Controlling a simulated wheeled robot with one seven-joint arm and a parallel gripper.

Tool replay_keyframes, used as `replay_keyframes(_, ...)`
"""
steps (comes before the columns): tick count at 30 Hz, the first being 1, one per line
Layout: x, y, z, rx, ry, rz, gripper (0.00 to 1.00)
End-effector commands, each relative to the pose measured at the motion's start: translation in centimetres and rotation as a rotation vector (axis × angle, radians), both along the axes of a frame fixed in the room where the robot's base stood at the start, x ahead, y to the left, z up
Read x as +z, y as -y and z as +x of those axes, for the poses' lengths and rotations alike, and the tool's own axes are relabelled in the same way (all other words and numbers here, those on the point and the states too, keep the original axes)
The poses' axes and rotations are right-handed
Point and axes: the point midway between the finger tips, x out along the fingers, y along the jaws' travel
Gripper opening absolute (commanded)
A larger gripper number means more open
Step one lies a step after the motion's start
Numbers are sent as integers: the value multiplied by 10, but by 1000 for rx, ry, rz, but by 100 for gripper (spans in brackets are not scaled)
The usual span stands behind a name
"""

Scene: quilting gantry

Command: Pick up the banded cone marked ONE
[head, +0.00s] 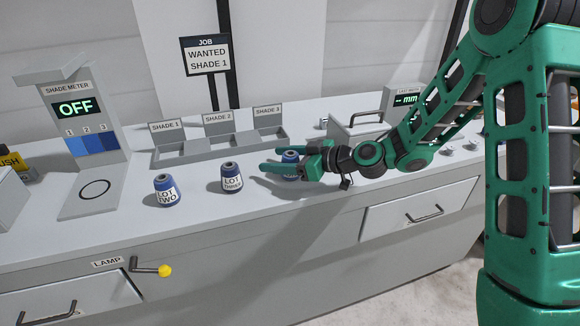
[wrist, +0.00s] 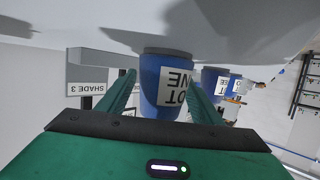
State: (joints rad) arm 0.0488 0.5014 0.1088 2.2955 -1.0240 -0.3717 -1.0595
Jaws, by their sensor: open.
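The cone marked ONE (wrist: 160,75) is blue with a white label reading LOT ONE, upside down in the wrist view. It stands on the worktop between the two fingers of my gripper (wrist: 162,84), which is open. A gap shows on the left, and the right finger is close to the cone. In the head view the cone (head: 290,157) is partly hidden by my gripper (head: 270,160), which reaches in from the right. The LOT TWO cone (head: 166,190) and LOT THREE cone (head: 231,178) stand to its left.
A grey tray (head: 190,156) with SHADE 1, 2 and 3 compartments stands behind the cones. A shade meter (head: 75,110) reading OFF is at left. A sign (head: 206,62) reads WANTED SHADE 1. A yellow-knobbed LAMP lever (head: 150,268) is on the front. The worktop before the cones is clear.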

Motion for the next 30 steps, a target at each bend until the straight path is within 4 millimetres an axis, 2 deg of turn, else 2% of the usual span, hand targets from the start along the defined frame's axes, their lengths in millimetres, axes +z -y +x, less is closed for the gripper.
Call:
replay_keyframes(3,0,0,0,0,0,0,57)
replay_keyframes(8,0,0,0,0,0,0,19)
replay_keyframes(9,0,0,0,0,0,0,14)
replay_keyframes(17,1,0,0,0,1,0,14)
replay_keyframes(23,9,0,0,1,4,0,14)
replay_keyframes(26,19,0,0,1,5,1,14)
replay_keyframes(30,42,0,0,1,7,1,14)
